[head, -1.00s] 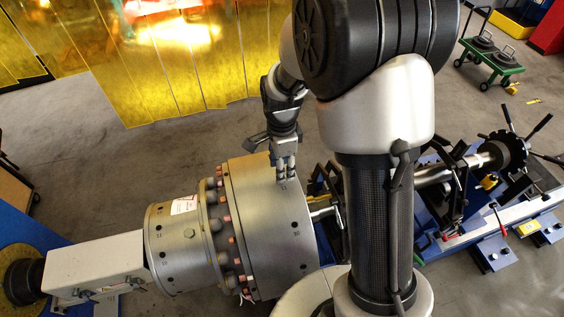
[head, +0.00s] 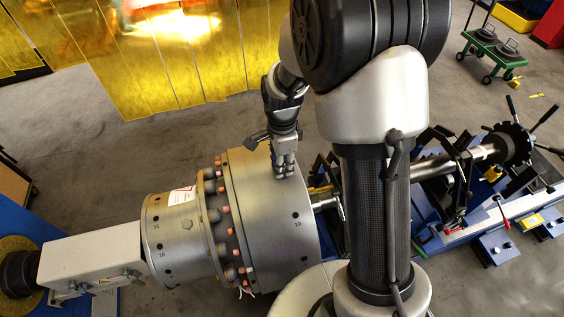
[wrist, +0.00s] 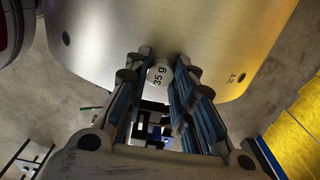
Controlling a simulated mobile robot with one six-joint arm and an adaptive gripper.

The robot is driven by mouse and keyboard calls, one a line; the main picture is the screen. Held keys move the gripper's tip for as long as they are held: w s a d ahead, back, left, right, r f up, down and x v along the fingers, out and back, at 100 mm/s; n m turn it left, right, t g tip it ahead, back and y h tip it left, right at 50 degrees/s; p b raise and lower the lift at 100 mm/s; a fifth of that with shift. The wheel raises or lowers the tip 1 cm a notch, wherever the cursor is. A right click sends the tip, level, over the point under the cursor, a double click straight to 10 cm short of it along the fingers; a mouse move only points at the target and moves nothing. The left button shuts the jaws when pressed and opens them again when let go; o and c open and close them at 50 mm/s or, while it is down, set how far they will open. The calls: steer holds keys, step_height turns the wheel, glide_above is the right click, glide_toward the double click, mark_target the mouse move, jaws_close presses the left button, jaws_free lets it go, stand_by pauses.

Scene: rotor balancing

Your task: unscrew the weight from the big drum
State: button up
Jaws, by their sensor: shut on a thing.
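The big drum (head: 262,225) is a wide metal cylinder lying on its side in the head view. Its smooth wall (wrist: 120,35) fills the top of the wrist view, with plain holes on it. The weight (wrist: 158,74) is a small pale plug with a hexagonal outline, marked "35 g", at the drum wall. My gripper (wrist: 160,84) has its fingers on either side of the weight and is shut on it. In the head view my gripper (head: 284,168) points down at the top of the big drum. How deep the weight sits is hidden.
A narrower drum (head: 178,238) with a white label joins the big drum at a ring of bolts (head: 222,235). A pale housing (head: 92,262) lies at the left. The shaft (head: 435,168) and blue stand parts are at the right. A yellow curtain (head: 170,70) hangs behind.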

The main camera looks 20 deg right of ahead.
jaws_close()
steer(key=n, duration=0.9)
steer(key=shift+n+p, duration=0.3)
steer(key=shift+p, duration=0.05)
steer(key=n, duration=0.3)
steer(key=shift+r, duration=0.1)
steer(key=n, duration=0.5)
steer(key=shift+n, duration=0.4)
